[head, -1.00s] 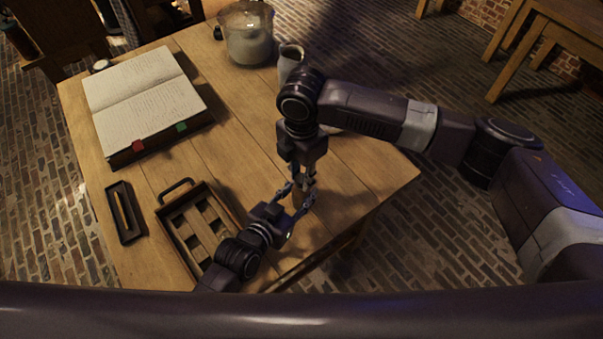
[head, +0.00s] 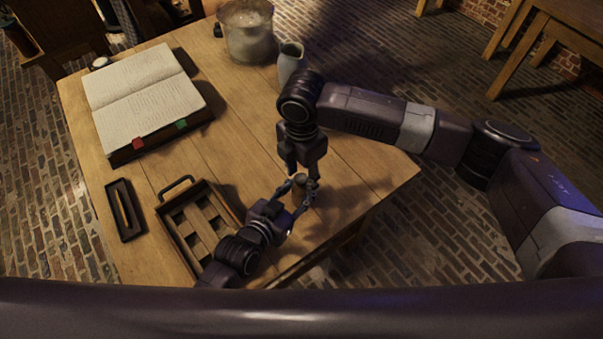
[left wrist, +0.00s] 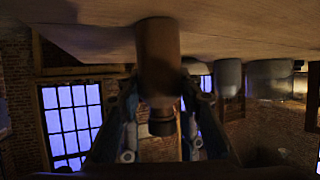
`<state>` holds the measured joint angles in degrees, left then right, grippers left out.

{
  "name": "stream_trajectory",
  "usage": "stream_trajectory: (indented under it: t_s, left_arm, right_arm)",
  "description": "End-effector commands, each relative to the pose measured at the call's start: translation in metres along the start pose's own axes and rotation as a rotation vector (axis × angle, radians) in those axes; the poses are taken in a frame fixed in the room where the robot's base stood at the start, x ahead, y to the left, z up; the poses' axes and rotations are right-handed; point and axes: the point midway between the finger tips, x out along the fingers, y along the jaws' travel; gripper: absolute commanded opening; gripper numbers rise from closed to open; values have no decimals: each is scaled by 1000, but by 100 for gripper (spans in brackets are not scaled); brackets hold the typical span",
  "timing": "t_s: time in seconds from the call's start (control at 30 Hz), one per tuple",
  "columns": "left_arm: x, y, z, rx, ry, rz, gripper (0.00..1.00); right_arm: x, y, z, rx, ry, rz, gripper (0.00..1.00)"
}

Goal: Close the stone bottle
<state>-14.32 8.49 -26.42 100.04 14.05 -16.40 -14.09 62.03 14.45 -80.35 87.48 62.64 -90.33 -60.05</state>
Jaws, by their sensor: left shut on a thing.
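The stone bottle (head: 300,189) is a small brown cylinder standing near the table's front right edge. It shows upside down in the left wrist view (left wrist: 158,55), with a narrower dark part, perhaps its lid (left wrist: 162,122), at its top end. My left gripper (head: 291,200) is shut on the bottle from the front left, a finger on either side. My right gripper (head: 302,177) points down from above, right over the bottle's top. Its fingers look spread apart there. The grippers partly hide the bottle, and I cannot see clearly how the lid sits.
A dark crate (head: 165,216) with wooden slots stands left of my left gripper, beside a small pen tray (head: 137,231). An open book (head: 150,95) lies at the back left. A grey jug (head: 291,62) and a glass pot (head: 247,40) stand at the back. The table's middle is clear.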

Motion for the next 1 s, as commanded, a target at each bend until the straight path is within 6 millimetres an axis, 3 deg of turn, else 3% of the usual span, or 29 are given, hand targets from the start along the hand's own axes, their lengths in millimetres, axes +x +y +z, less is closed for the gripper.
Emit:
stream_trajectory:
  t_s: [0.37,0.8,1.0]
  left_arm:
    - [0,0,0,1,-1,0,0]
    - [0,0,0,1,-1,0,0]
    - [0,0,0,1,-1,0,0]
  right_arm:
    - [-9,1,0,0,0,3,43]
    - [-94,1,0,0,-1,4,43]
    - [-116,0,0,0,0,1,43]
